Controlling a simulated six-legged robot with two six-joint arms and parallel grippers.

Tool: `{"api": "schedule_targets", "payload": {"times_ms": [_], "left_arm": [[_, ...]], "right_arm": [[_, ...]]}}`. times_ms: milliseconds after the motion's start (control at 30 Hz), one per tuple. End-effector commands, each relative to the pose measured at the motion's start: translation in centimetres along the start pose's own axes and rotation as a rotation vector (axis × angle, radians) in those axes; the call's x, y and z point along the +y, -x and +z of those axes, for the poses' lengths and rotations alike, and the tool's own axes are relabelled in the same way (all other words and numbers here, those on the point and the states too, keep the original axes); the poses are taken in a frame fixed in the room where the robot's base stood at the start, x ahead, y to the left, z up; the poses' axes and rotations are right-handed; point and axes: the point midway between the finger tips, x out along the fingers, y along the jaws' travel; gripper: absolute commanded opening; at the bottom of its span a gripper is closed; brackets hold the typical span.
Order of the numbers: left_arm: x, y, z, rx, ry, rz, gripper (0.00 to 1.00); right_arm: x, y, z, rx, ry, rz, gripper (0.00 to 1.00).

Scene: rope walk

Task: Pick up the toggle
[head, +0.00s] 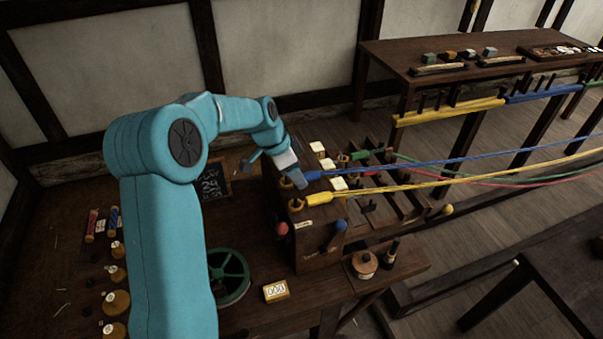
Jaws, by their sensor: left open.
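My left gripper (276,170) is at the left end of the wooden block (322,251), its jaws apart and pointing down. One finger is close to the blue rope end (313,176); I cannot tell if they touch. The yellow rope end (318,199) lies just in front of it, at a hook on the block's top. No part stands out clearly as the toggle; anything between the fingers is too small or hidden to tell. My right gripper is not in view.
Blue, yellow, green and red ropes stretch right from the block. A green wheel (232,278), a numbered yellow box (276,291) and a round wooden pot (364,264) are on the near bench. A second table (400,56) stands at the back right.

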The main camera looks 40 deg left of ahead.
Motion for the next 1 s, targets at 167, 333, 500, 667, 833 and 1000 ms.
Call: {"api": "schedule_targets", "payload": {"times_ms": [167,333,500,667,833,1000], "left_arm": [[0.0,-1.0,0.0,0.0,-0.001,0.001,0.57],[0.0,-1.0,0.0,0.0,0.0,0.002,0.47],[0.0,-1.0,0.0,0.0,0.0,0.002,0.05],[0.1,-1.0,0.0,-0.001,0.0,0.003,0.05],[0.1,-0.8,0.0,-0.001,-0.001,0.003,0.05],[0.0,0.8,-0.8,0.002,-0.003,0.0,0.05]], "right_arm": [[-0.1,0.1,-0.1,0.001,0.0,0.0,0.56],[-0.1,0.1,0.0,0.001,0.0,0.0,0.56],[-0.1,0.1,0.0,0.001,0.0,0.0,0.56],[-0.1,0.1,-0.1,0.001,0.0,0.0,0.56],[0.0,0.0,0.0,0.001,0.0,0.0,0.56],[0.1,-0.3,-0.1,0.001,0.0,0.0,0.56]]}}
